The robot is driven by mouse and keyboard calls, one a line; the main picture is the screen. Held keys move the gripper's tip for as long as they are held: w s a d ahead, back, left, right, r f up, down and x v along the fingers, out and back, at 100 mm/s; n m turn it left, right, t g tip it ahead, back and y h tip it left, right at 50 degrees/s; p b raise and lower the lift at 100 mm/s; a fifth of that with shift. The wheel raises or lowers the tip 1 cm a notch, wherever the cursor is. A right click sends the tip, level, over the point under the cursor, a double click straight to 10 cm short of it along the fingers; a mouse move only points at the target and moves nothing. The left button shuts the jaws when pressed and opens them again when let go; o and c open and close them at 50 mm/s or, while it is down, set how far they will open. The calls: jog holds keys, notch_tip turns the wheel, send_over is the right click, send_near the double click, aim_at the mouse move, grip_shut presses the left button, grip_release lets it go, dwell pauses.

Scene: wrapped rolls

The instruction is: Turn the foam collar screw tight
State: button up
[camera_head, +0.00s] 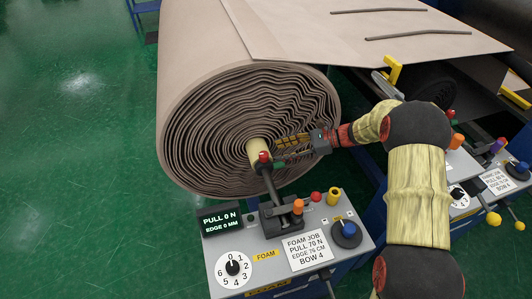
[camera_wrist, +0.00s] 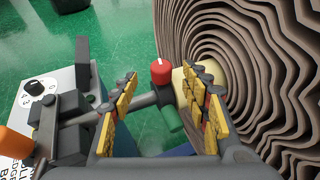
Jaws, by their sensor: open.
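The foam collar screw, a red knob with a white mark (camera_head: 264,157), sits at the end of a grey arm by the core of the foam roll (camera_head: 180,95). The red screw (camera_wrist: 162,72) also shows in the wrist view, with a green cylinder (camera_wrist: 170,117) below it. My gripper (camera_head: 279,150) is open, just right of the screw in the head view. In the wrist view my gripper's yellow-padded fingers (camera_wrist: 165,85) stand either side of the screw, with gaps. They hold nothing. The tan core (camera_wrist: 184,80) is partly hidden by the right finger.
The foam station panel (camera_head: 228,268) stands below, with a numbered dial (camera_head: 232,267), a display reading PULL 0 N and EDGE 0 MM (camera_head: 220,219), and a blue knob (camera_head: 348,229). The roll's layered end is close on the wrist view's right. Green floor lies open at left.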

aim_at(266, 154)
jog(key=b+x, duration=0.1)
jog(key=x, duration=0.6)
jog(key=shift+w+a+f+b, duration=0.15)
jog(key=shift+a+f+b, duration=0.1)
jog(key=shift+a+b, duration=0.15)
jog(key=shift+c, duration=1.2)
jog(key=c, duration=0.9)
